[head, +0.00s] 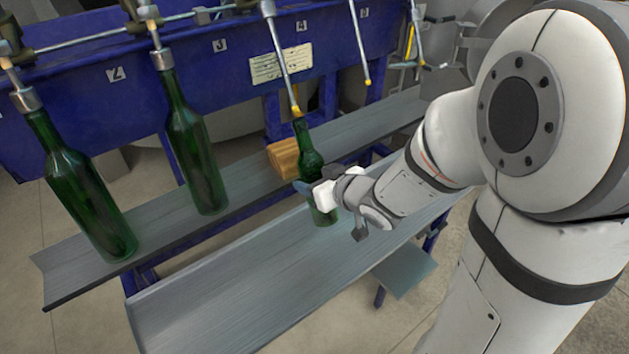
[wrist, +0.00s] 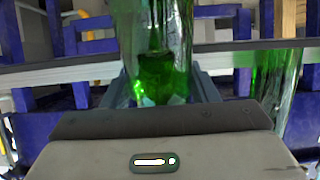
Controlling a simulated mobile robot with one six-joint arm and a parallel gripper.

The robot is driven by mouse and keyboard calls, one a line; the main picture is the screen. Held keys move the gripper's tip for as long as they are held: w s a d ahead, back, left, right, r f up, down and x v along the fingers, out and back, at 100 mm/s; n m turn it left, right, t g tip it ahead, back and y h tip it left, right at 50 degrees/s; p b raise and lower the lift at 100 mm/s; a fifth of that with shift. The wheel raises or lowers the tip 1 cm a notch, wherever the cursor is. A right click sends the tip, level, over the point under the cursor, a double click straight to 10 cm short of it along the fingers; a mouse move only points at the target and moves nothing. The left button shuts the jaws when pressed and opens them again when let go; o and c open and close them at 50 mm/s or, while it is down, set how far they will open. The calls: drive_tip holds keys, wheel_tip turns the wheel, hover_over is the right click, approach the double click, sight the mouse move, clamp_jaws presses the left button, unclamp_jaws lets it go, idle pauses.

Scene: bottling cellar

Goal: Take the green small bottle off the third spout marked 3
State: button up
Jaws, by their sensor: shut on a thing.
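The small green bottle (head: 309,160) is nearly upright, tilted slightly, at the third spout (head: 283,62). The spout's orange tip shows just above the bottle's mouth; I cannot tell whether they touch. My gripper (head: 313,190) is shut on the lower body of the bottle, coming from the right. In the wrist view the bottle (wrist: 155,40) fills the space between my gripper's fingers (wrist: 158,90). The fingers hide part of the bottle. In the head view its base shows below my gripper, over the front grey shelf; contact there is unclear.
Two larger green bottles (head: 195,145) (head: 82,190) hang at the spouts to the left, above the rear shelf (head: 240,172). A wooden block (head: 284,157) sits just behind the small bottle. A blue beam (head: 200,85) with number plates runs behind. The front shelf (head: 215,285) is clear at left.

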drive_tip(key=shift+s+d+f+b, duration=0.15)
drive_tip(key=shift+f+b, duration=0.25)
drive_tip(key=shift+b, duration=0.35)
drive_tip(key=shift+s+b, duration=0.15)
drive_tip(key=shift+b, duration=0.35)
drive_tip(key=shift+f+b+v, duration=0.25)
drive_tip(key=shift+b+v, duration=0.9)
drive_tip(key=shift+b, duration=0.4)
drive_tip(key=shift+f+b+v, duration=0.2)
drive_tip(key=shift+b+v, duration=0.6)
drive_tip(key=shift+v, duration=0.45)
drive_tip(key=shift+f+b+v, duration=0.15)
drive_tip(key=shift+b+v, duration=0.65)
drive_tip(key=shift+v, duration=0.4)
drive_tip(key=shift+s+d, duration=0.1)
drive_tip(key=shift+s, duration=0.05)
drive_tip(key=shift+f, duration=0.1)
